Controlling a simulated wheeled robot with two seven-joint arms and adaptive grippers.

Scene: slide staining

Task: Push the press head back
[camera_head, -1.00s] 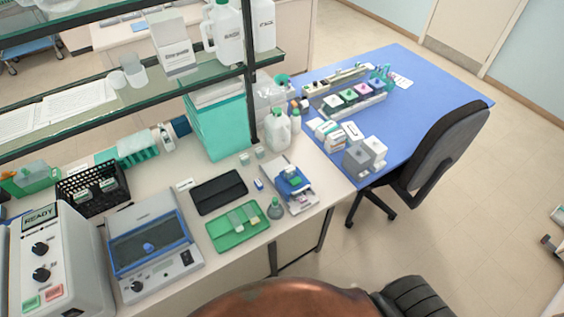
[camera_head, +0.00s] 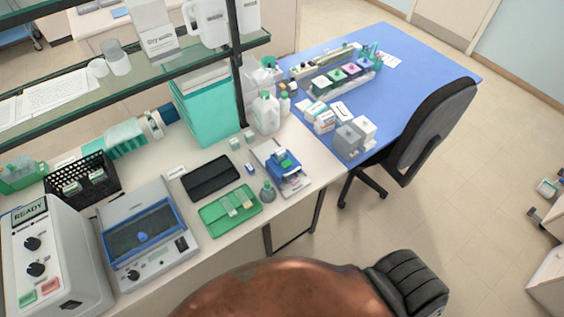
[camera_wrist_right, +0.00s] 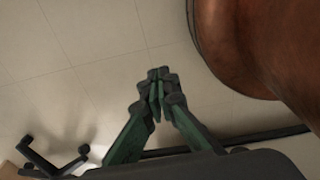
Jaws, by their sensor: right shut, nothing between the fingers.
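The press is probably the small blue and white device (camera_head: 285,168) on a pale base near the front right end of the white bench, in the head view. Details of its head are too small to make out. My right gripper (camera_wrist_right: 158,76) shows in the right wrist view with its green fingers together and nothing between them. It is over bare floor, away from the bench things. Neither gripper shows in the head view, and the left gripper is not seen.
A green tray (camera_head: 215,224), a dark flat case (camera_head: 210,179) and a small flask (camera_head: 267,193) lie left of the device. A blue-lidded machine (camera_head: 120,262) stands further left. A black chair (camera_head: 433,135) is by the blue table (camera_head: 440,70).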

